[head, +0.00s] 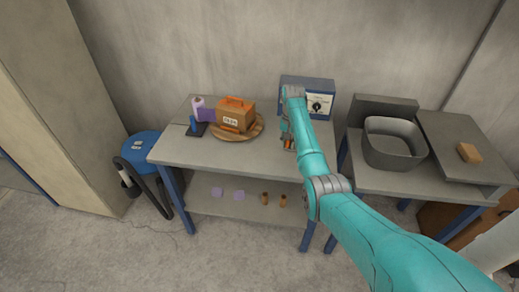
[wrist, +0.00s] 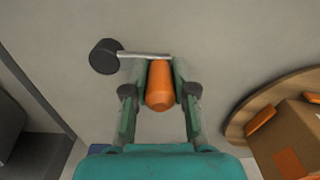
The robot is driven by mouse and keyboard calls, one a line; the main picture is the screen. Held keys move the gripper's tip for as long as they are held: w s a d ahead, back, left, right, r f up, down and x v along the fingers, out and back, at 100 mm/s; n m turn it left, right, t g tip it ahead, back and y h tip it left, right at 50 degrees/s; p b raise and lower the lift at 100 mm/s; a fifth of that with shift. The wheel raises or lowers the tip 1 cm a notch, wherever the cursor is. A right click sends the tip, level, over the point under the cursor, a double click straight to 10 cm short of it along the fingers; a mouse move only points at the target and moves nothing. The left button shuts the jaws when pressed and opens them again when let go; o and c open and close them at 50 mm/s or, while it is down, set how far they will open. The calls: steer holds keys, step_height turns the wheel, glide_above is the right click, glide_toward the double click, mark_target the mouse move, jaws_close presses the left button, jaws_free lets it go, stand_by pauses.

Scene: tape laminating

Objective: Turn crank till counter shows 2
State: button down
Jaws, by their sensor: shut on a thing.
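In the wrist view my gripper (wrist: 160,72) is shut on an orange crank handle (wrist: 160,85), with one finger on each side. A thin metal rod (wrist: 142,55) runs from behind the handle to a black round hub (wrist: 105,57) at the left. In the head view my gripper (head: 288,138) is at the right part of the workbench, and the arm partly hides the crank. A blue box with a white panel and black dial (head: 318,104) stands behind it. No counter digits are readable.
A cardboard box (head: 242,118) sits on a round wooden board (head: 256,133) on the workbench (head: 207,153). A purple roll (head: 198,104) stands left of it. A grey bin (head: 391,151) and a brown block (head: 469,153) are on the right table. A blue stool (head: 140,145) stands at left.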

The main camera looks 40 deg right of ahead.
mark_target(292, 163)
steer(key=shift+a+r, duration=0.1)
steer(key=shift+a, duration=0.2)
steer(key=shift+s+a, duration=0.1)
steer(key=shift+s, duration=0.05)
steer(key=shift+s+a, duration=0.45)
steer(key=shift+s, duration=0.2)
steer(key=shift+s+a, duration=0.4)
steer(key=shift+s, duration=0.2)
steer(key=shift+s+a, duration=0.15)
steer(key=shift+s, duration=1.45)
